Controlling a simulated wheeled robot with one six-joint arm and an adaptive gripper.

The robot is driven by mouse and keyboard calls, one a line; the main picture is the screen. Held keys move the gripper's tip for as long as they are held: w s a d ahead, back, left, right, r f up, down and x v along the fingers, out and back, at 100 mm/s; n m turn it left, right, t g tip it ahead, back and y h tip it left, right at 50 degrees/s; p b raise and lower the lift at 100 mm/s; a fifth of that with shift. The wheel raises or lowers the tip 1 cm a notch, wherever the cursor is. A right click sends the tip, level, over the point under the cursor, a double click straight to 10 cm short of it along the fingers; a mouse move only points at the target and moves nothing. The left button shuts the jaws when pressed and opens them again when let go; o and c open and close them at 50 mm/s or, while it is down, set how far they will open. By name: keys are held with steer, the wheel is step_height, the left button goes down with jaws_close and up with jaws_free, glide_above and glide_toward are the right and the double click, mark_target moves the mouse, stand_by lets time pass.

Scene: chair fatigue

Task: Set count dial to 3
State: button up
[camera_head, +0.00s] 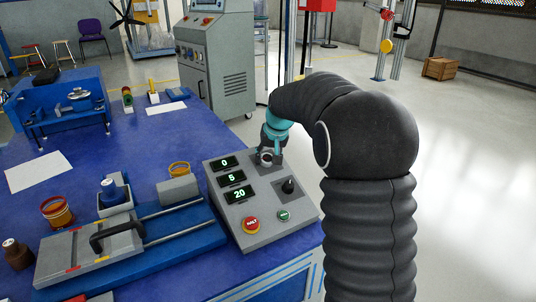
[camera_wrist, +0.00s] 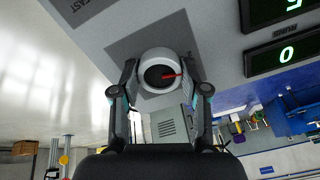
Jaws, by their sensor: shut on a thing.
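The grey control box (camera_head: 243,204) stands on the blue table. Its three displays read 0 (camera_head: 225,163), 5 (camera_head: 232,178) and 20 (camera_head: 238,194). A round knob (camera_wrist: 160,72) with a light rim, dark centre and red pointer mark sits near its far end; the pointer points right in the wrist view. My gripper (camera_wrist: 159,91) is shut on this knob, one finger on each side. In the head view my gripper (camera_head: 267,151) reaches down over the knob and partly hides it. The labels by the knob are too unclear to show whether it is the count dial.
A second, black knob (camera_head: 288,186), a red HALT button (camera_head: 251,224) and a green button (camera_head: 284,215) are on the same panel. A sliding fixture with a black handle (camera_head: 118,233) lies left of the box. Open floor lies to the right.

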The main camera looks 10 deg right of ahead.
steer(key=m+p, duration=0.3)
steer(key=m, duration=0.2)
steer(key=shift+r, duration=0.15)
steer(key=shift+m+p, duration=1.05)
steer(key=shift+m, duration=1.15)
steer(key=o, duration=1.1)
steer(key=shift+o, duration=0.2)
steer(key=v, duration=1.1)
steer(key=shift+r, duration=0.35)
steer(key=shift+s, duration=0.15)
